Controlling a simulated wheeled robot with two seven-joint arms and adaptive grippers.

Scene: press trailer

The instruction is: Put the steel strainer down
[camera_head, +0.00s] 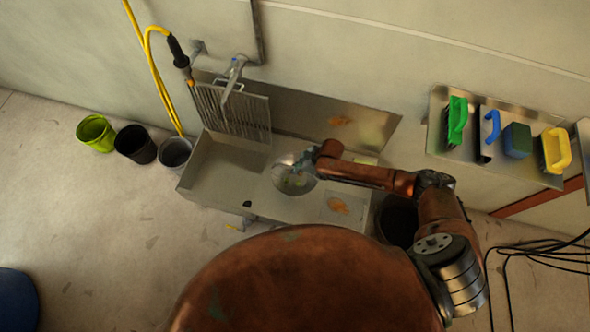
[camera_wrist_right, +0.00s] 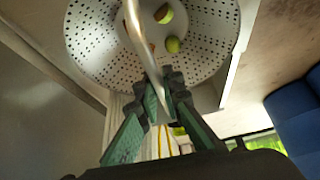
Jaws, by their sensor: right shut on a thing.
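The steel strainer (camera_head: 291,184) is a round perforated metal bowl over the middle of the sink. My right gripper (camera_head: 307,160) is at its upper right rim in the head view. In the right wrist view, the strainer (camera_wrist_right: 88,45) fills the top, with a pale curved strip running from it down between the fingers of my right gripper (camera_wrist_right: 166,88), which is shut on it. A few green and brownish pieces (camera_wrist_right: 173,44) show against the bowl. I cannot tell whether the strainer touches the sink floor. My left gripper is not in view.
The metal sink (camera_head: 222,185) holds a slatted rack (camera_head: 232,110) at its back left, under a tap (camera_head: 234,75). Several buckets (camera_head: 135,144) stand left of it. A wall shelf (camera_head: 437,105) at right carries brushes. Cables (camera_head: 510,262) lie on the floor at right.

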